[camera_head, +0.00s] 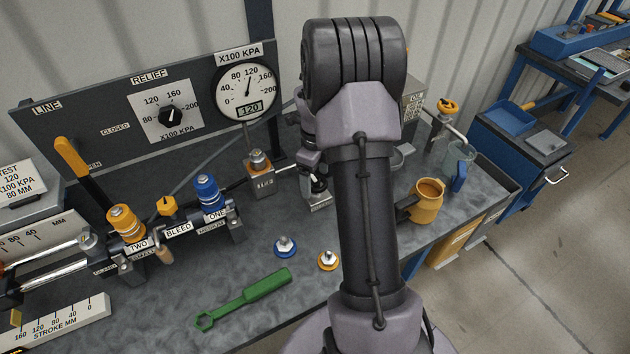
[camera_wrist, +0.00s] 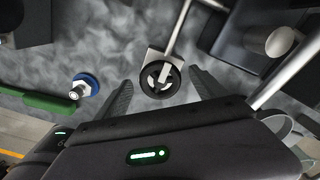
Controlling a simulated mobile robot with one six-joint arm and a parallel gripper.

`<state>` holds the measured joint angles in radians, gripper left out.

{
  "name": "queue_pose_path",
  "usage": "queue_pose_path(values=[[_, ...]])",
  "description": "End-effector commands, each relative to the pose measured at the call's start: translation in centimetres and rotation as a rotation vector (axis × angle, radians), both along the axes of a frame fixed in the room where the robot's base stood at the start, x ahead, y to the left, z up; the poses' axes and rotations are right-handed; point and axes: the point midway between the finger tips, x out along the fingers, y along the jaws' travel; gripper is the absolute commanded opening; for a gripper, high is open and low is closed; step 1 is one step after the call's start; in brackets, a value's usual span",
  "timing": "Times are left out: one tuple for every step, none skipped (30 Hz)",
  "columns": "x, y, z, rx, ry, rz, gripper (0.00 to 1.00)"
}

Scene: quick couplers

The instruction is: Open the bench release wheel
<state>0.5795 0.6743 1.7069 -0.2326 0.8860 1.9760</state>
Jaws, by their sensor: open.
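The bench release wheel (camera_wrist: 160,79) is a small black spoked handwheel on a pale metal block, seen in the wrist view. In the head view a small black wheel-like part (camera_head: 318,185) shows on a metal block, partly hidden by my arm. My gripper (camera_wrist: 161,77) is open, with one dark finger to the left of the wheel and one to the right. Both fingers look apart from the wheel; their height relative to it is hard to judge. My arm hides most of the gripper in the head view.
A gauge (camera_head: 246,90) reading about 120 stands behind. Blue-ringed (camera_head: 285,246) and orange-ringed (camera_head: 328,260) fittings and a green wrench (camera_head: 243,298) lie on the bench. An orange mug (camera_head: 427,203) stands to the right. A pale pipe (camera_wrist: 181,25) runs from the wheel's block.

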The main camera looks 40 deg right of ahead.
Motion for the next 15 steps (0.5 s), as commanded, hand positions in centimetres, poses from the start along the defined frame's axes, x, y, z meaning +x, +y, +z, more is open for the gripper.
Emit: queue_pose_path(values=[[0.0, 0.0, -0.21, 0.0, 0.0, 0.0, 0.81], [0.0, 0.0, -0.25, 0.0, 0.0, 0.0, 0.81], [0.0, -0.01, -0.25, -0.001, 0.0, 0.0, 0.81], [0.0, -0.01, -0.24, -0.001, 0.0, 0.0, 0.81], [0.0, -0.01, -0.22, -0.001, 0.0, 0.0, 0.81], [0.0, -0.01, -0.21, -0.001, 0.0, 0.001, 0.81], [0.0, 0.0, -0.2, -0.001, 0.0, 0.001, 0.81], [0.0, 0.0, -0.19, -0.001, 0.0, 0.001, 0.81], [0.0, 0.0, -0.19, 0.0, 0.0, 0.001, 0.73], [0.0, 0.0, -0.19, 0.0, 0.0, 0.001, 0.67], [0.0, 0.0, -0.19, 0.0, 0.0, 0.001, 0.61], [0.0, 0.0, -0.19, 0.0, 0.0, 0.001, 0.53], [0.0, 0.0, -0.18, 0.0, 0.0, 0.001, 0.47], [0.0, 0.0, -0.18, 0.0, 0.0, 0.001, 0.41], [0.0, 0.0, -0.18, 0.0, 0.0, 0.001, 0.34]])
